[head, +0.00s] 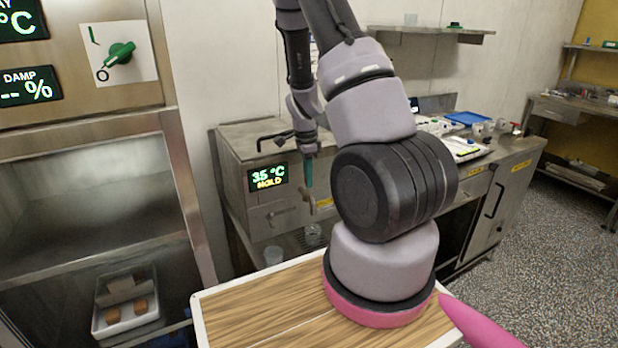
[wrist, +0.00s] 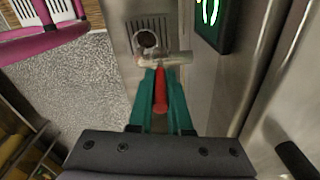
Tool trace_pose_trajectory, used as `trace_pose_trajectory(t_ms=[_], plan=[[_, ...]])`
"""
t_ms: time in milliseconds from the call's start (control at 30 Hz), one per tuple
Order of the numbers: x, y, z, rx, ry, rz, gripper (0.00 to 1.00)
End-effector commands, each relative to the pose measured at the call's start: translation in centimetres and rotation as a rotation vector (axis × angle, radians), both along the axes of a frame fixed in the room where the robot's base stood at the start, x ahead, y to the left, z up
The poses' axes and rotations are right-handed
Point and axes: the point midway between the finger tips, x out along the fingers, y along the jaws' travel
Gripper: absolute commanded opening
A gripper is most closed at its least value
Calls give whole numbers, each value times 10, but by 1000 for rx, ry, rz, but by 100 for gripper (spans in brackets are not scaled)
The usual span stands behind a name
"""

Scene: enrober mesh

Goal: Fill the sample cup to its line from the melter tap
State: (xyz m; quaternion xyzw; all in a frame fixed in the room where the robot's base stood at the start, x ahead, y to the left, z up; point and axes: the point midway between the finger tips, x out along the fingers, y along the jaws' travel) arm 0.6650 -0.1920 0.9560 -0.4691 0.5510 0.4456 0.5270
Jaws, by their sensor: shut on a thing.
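The melter (head: 273,214) is a steel box with a lit display (head: 268,178) reading 35 °C HOLD. Its tap (head: 311,203) sticks out of the front, and the metal spout (wrist: 166,59) crosses ahead of my fingertips in the wrist view. My gripper (wrist: 161,92) has teal fingers shut on the red tap handle (wrist: 160,98); it also shows small at the tap in the head view (head: 308,174).
A slotted drip grate (wrist: 162,22) lies under the cup. A steel counter (head: 478,152) with a blue tray (head: 467,118) and mugs runs to the right of the melter. A steel cabinet (head: 85,125) stands at the left. Speckled floor at the right is open.

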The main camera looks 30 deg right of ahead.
Motion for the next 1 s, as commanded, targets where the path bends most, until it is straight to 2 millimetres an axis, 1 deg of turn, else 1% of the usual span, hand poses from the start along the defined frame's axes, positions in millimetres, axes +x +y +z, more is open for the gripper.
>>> trace_pose_trajectory(t_ms=[167,200,267,300,567,667,767,1000], plan=[[0,1,0,1,1,2,0],[0,1,0,1,1,2,20],[0,1,0,1,1,2,43],[0,1,0,1,1,2,47],[0,0,0,1,0,2,47],[1,1,5,1,-2,2,47],[1,2,17,1,-3,4,47],[2,4,66,1,-4,4,47]])
